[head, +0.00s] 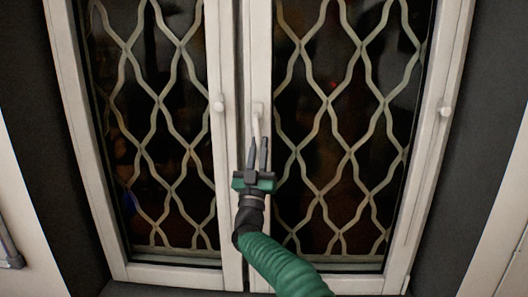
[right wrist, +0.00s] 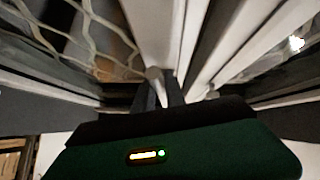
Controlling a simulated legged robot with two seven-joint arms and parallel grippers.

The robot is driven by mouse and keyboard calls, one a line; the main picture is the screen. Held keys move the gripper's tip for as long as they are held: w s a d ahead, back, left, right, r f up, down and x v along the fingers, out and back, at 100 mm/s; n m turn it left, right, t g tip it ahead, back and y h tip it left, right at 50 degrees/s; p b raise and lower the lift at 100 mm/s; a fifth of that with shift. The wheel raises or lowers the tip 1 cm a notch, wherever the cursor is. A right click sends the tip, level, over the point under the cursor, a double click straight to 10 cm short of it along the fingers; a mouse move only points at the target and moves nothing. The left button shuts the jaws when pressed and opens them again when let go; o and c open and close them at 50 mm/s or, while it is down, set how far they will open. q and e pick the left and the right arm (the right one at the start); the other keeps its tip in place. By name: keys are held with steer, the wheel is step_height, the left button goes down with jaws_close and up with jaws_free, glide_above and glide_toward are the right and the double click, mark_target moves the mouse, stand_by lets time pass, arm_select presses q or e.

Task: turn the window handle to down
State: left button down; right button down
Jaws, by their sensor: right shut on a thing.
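The window handle (head: 257,124) is a small white lever on the middle frame of the white double window (head: 228,60). It hangs down from its mount, close to upright in the head view. My right gripper (head: 258,146) has its dark fingers at the lever's lower end and is shut on it. In the right wrist view the white handle (right wrist: 154,76) shows between the dark fingers of my right gripper (right wrist: 161,88); its gripped end is partly hidden. My left gripper is not in view.
Metal lattice (head: 345,75) covers the dark panes on both sides. Dark wall borders the window.

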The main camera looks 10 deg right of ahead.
steer(key=m+h, duration=0.1)
steer(key=a+m+g+h, duration=0.1)
steer(key=shift+w+r+m, duration=0.1)
steer(key=shift+w+m, duration=0.05)
steer(key=shift+m, duration=0.25)
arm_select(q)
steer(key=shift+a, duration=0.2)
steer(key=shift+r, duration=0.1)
arm_select(e)
steer(key=shift+d+r+m+g+h, duration=0.1)
steer(key=shift+m+g+h, duration=0.2)
steer(key=shift+m+h, duration=0.1)
steer(key=c, duration=1.8)
jaws_free()
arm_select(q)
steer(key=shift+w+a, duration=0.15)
arm_select(e)
steer(key=o, duration=0.4)
steer(key=shift+w+a, duration=0.1)
steer(key=shift+a, duration=0.15)
